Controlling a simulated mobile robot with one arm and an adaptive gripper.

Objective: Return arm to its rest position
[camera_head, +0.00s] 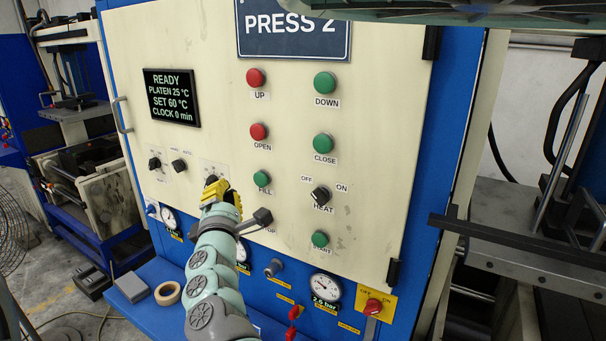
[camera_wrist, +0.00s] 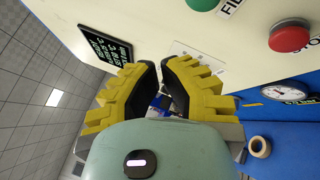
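My gripper (camera_head: 213,188) has yellow ridged fingers with dark inner pads. In the head view it is at the end of my pale green and grey arm, in front of the lower left of the cream press panel (camera_head: 390,120). In the wrist view the fingertips (camera_wrist: 160,63) lean together with only a narrow gap, and no held object shows between them. Whether the fingertips touch the panel cannot be told. My arm hides part of the panel's lower controls.
The panel carries a black display (camera_head: 172,97), red and green buttons and a HEAT knob (camera_head: 320,194). A blue ledge below holds a tape roll (camera_head: 168,293) and a grey block (camera_head: 131,287). Dark machinery (camera_head: 525,250) stands at right, and a fan (camera_head: 12,230) at far left.

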